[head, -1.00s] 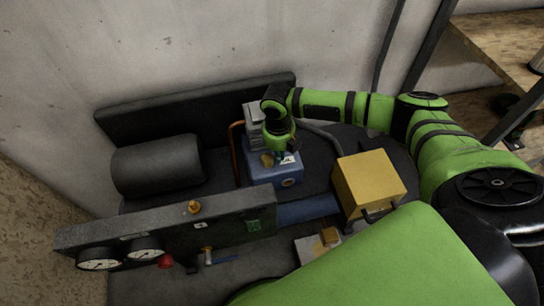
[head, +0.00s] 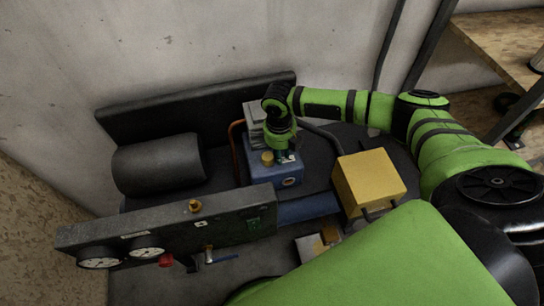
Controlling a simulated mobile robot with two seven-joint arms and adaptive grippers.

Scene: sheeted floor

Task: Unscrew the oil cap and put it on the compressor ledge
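A small round brass-yellow cap (head: 267,158) sits on top of the blue compressor block (head: 262,176), near its left side. My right gripper (head: 287,158) points down over the block, just right of the cap. It looks apart from the cap, but its fingers are too small and dark to tell open from shut. A dark grey panel (head: 235,211) with a flat top runs in front of the block. I cannot tell which surface is the ledge. My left gripper is not in view.
A brass knob (head: 194,206) stands on the panel, with gauges (head: 146,247) and a red knob (head: 166,260) on its front. A yellow box (head: 369,182) stands right of the block. A dark cylinder (head: 158,164) lies at left. My green arm link covers the bottom right.

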